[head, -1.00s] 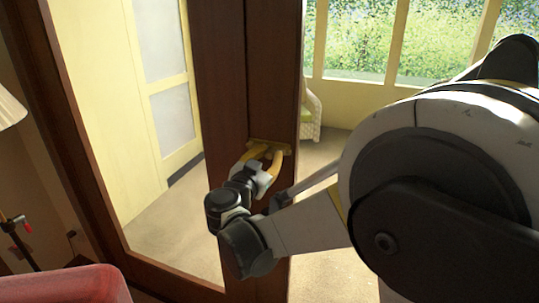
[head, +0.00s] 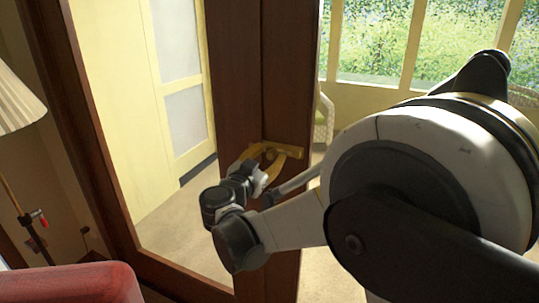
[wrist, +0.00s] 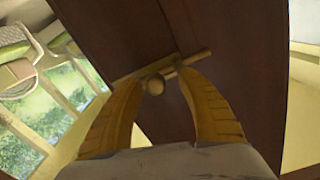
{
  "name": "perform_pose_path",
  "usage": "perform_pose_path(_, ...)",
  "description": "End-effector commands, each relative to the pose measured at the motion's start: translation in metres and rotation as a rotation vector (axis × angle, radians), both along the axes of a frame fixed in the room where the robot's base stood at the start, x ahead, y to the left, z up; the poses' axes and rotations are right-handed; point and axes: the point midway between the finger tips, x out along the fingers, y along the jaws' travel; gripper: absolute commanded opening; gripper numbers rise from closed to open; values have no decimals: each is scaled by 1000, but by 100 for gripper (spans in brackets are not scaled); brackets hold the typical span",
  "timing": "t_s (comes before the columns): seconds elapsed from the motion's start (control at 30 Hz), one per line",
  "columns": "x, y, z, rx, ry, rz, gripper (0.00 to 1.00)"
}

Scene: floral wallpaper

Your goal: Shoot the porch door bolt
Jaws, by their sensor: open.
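The porch door bolt (head: 292,152) is a small brass fitting on the dark wooden door frame (head: 237,80). In the wrist view it is a thin brass bar (wrist: 196,58) with a round knob (wrist: 155,85). My gripper (head: 270,163) is at the bolt, with its yellow fingers open. In the wrist view the fingers of my gripper (wrist: 158,79) stand on either side of the knob, tips close to the bar. I cannot tell whether either finger touches it. In the head view the fingers partly hide the bolt.
A glass pane (head: 170,225) fills the wooden frame to the left. A red chair back (head: 75,283) and a pleated lampshade (head: 18,100) stand at the lower left. A wicker chair (head: 323,122) and sunlit windows (head: 375,40) show beyond the door.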

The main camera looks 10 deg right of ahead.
Motion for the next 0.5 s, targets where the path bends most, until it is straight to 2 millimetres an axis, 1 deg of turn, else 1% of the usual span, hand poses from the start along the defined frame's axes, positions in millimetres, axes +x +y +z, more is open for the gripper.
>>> perform_pose_path(0.17, -20, 16, 0, 0, 0, 4, 44)
perform_pose_path(0.4, -64, 49, 0, 0, 0, 6, 44)
perform_pose_path(0.5, -79, 59, 0, 0, 0, 5, 44)
